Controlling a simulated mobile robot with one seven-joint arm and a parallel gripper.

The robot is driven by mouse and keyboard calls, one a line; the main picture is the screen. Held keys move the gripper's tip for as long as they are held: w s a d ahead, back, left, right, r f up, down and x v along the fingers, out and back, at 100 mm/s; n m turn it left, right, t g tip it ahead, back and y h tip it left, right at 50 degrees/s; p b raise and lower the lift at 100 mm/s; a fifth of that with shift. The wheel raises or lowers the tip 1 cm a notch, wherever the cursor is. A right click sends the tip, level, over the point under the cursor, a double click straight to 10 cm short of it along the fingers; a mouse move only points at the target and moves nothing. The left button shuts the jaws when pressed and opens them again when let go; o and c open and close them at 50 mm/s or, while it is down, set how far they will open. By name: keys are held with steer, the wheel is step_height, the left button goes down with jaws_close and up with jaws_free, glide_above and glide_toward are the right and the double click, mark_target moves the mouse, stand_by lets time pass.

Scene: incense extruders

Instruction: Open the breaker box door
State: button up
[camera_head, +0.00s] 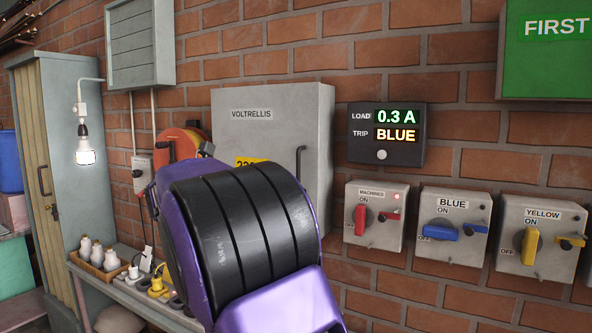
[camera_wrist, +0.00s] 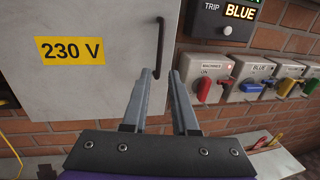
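The breaker box (camera_head: 262,105) is a grey wall cabinet labelled VOLTRELLIS, and its door appears shut. Its door handle (camera_head: 300,162) is a dark vertical bar near the door's right edge. In the wrist view the door (camera_wrist: 85,85) fills the left half, with a yellow 230 V label. The handle (camera_wrist: 159,47) shows just beyond the fingertips, in line with the gap between them. My gripper (camera_wrist: 161,73) is open and empty, its two grey fingers apart. In the head view my purple and black arm hides the gripper and the door's lower part.
Right of the box are a load display (camera_head: 387,135) and the machines (camera_head: 375,215), blue (camera_head: 452,225) and yellow (camera_head: 540,238) switch boxes. A shelf (camera_head: 135,293) with white bottles and plugs is at lower left. A lit bulb (camera_head: 84,156) hangs by a tall cabinet (camera_head: 75,165).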

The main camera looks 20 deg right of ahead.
steer(key=p+x, duration=0.1)
steer(key=x, duration=1.2)
steer(key=shift+d, duration=0.25)
steer(key=shift+c, duration=0.4)
jaws_close()
stand_by(0.4)
